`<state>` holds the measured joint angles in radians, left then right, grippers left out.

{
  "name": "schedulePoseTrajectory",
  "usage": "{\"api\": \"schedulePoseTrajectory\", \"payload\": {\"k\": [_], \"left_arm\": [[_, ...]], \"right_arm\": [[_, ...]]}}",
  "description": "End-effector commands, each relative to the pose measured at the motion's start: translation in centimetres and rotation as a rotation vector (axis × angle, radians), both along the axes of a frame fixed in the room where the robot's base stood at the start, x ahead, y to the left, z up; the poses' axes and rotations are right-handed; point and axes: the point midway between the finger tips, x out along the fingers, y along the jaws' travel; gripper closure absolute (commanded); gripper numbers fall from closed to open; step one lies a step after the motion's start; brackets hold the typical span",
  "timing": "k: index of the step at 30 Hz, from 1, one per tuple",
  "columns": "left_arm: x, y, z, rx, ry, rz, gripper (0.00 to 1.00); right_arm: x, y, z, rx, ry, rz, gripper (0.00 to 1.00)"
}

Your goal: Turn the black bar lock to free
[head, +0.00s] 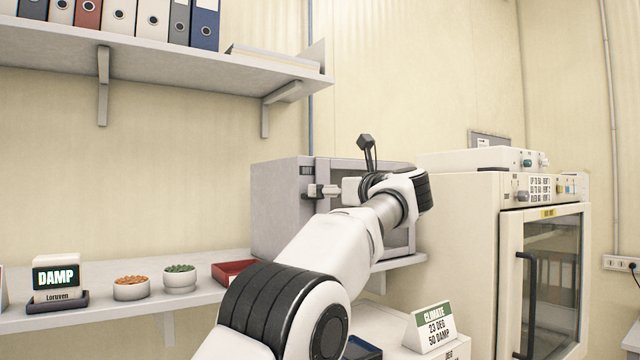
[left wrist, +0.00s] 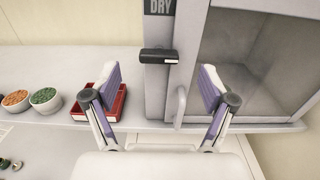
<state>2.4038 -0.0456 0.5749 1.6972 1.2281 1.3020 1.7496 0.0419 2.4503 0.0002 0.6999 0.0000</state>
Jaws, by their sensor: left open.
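The black bar lock (left wrist: 158,55) is on the front of the grey DRY cabinet (left wrist: 225,40) in the left wrist view. It lies horizontally across the frame edge, just under the DRY label, with its right end near the door side. My left gripper (left wrist: 160,76) is open and empty. Its two fingers are spread to either side of the lock, lower in the picture, and no contact shows. In the head view my left arm reaches to the front of the grey cabinet (head: 277,205) and partly hides it. My right gripper is not in view.
A pale vertical door handle (left wrist: 180,107) stands below the lock, between my fingers. A red tray (head: 232,271) and bowls of orange (head: 131,288) and green (head: 180,279) beads sit on the shelf at left. A cream climate oven (head: 500,215) stands at right.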

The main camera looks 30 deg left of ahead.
Motion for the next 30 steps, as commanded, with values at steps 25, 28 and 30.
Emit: {"api": "schedulePoseTrajectory", "payload": {"k": [25,28,30], "left_arm": [[1.3,3.2,-0.1,0.001,0.005,0.001,0.77],[1.3,3.2,0.0,0.005,0.014,0.001,0.77],[1.3,3.2,0.0,0.009,0.027,0.001,0.77]], "right_arm": [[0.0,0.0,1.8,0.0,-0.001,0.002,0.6],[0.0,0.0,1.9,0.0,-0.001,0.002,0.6],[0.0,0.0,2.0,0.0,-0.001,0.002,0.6]]}}
